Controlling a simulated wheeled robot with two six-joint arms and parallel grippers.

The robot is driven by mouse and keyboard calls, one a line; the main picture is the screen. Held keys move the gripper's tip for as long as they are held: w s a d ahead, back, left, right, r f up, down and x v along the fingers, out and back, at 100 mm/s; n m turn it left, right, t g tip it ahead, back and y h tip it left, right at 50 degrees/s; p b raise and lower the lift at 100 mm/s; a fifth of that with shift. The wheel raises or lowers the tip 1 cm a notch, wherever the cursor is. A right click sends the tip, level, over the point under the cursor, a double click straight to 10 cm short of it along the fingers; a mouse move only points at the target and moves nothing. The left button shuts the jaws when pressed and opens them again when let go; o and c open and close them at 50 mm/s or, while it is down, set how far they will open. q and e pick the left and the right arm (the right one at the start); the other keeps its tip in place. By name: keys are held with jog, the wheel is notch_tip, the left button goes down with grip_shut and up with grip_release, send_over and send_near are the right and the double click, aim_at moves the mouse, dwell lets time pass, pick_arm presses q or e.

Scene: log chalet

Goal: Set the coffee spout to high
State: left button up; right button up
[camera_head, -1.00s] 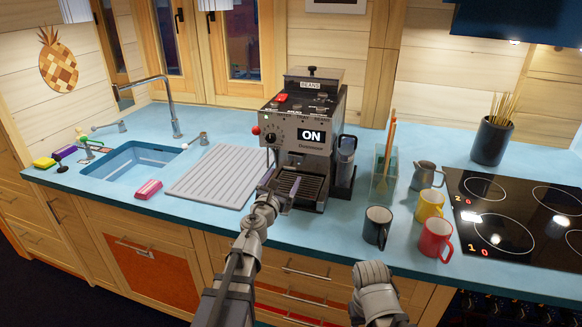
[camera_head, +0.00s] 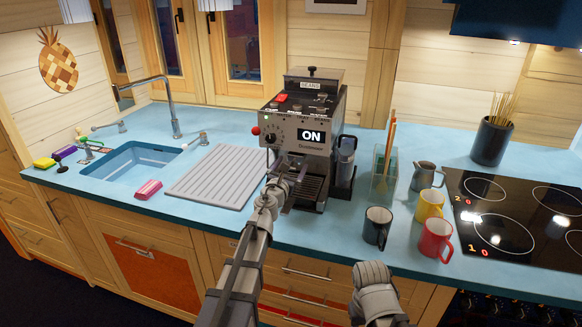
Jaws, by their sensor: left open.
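The coffee machine (camera_head: 308,105) stands on the blue counter with its display reading ON. A black knob (camera_head: 271,138) is on the left of its front panel, and a red ball-ended lever (camera_head: 256,131) sticks out at its left side. The coffee spout is hidden behind my left gripper, so its height cannot be told. My left gripper (camera_head: 285,172) is open in front of the machine, below the display and over the drip tray (camera_head: 310,190). My right arm shows at the bottom right, but its fingertips cannot be made out.
A ridged drainboard (camera_head: 215,177) and the sink (camera_head: 130,165) lie to the left. A black mug (camera_head: 377,226), red mug (camera_head: 436,239) and yellow mug (camera_head: 430,205) stand to the right, before the cooktop (camera_head: 510,215). A glass holder (camera_head: 384,172) stands close to the machine's right.

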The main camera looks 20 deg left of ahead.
pick_arm(q)
grip_shut()
dwell(0.7)
